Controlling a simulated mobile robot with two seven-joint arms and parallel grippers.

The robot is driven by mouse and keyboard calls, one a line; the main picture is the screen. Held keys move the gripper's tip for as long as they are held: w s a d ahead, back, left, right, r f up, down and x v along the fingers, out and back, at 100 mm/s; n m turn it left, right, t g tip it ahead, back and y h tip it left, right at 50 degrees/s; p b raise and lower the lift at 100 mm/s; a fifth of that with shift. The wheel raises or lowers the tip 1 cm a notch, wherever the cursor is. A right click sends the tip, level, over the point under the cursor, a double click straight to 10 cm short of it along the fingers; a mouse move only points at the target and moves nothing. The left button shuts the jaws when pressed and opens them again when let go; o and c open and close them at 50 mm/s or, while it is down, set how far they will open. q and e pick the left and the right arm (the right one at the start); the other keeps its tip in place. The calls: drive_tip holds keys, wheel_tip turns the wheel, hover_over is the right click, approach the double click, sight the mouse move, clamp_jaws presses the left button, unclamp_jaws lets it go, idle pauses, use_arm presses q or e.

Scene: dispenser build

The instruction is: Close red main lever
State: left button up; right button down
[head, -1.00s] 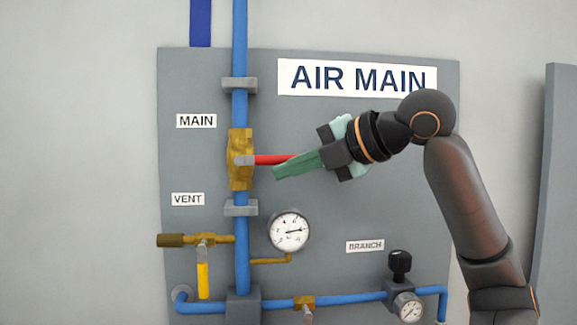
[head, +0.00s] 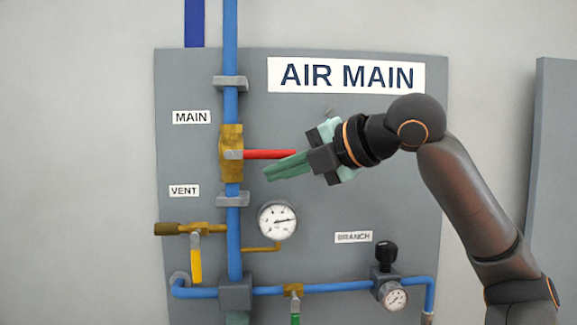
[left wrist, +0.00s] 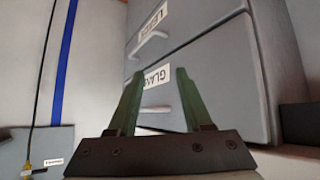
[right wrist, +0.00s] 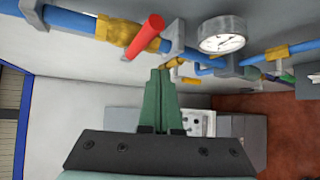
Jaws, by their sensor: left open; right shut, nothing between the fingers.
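The red main lever (head: 268,154) sticks out level to the right from the brass main valve (head: 231,153) on the blue vertical pipe. In the right wrist view the lever (right wrist: 146,36) points toward the camera, above and left of the fingertips. My right gripper (head: 267,175) is shut and empty, with its green fingers just below the lever. A small gap shows between them in the head view. My left gripper (left wrist: 158,74) is open and empty in front of a grey drawer cabinet; I cannot make it out in the head view.
The grey panel (head: 330,205) carries a yellow vent handle (head: 196,264), a round gauge (head: 277,221) and a branch line with a black knob (head: 387,252). The grey cabinet (left wrist: 200,60) has labelled drawers.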

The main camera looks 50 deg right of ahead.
use_arm(q)
drive_tip(key=shift+w+r, duration=0.45)
drive_tip(key=shift+r, duration=0.05)
use_arm(e)
drive_tip(key=s+a+r, duration=0.2)
drive_tip(key=a+r, duration=0.1)
drive_tip(key=r, duration=0.1)
drive_tip(key=shift+a+r, duration=0.35)
use_arm(q)
drive_tip(key=shift+s, duration=0.15)
use_arm(e)
drive_tip(key=shift+s, duration=0.1)
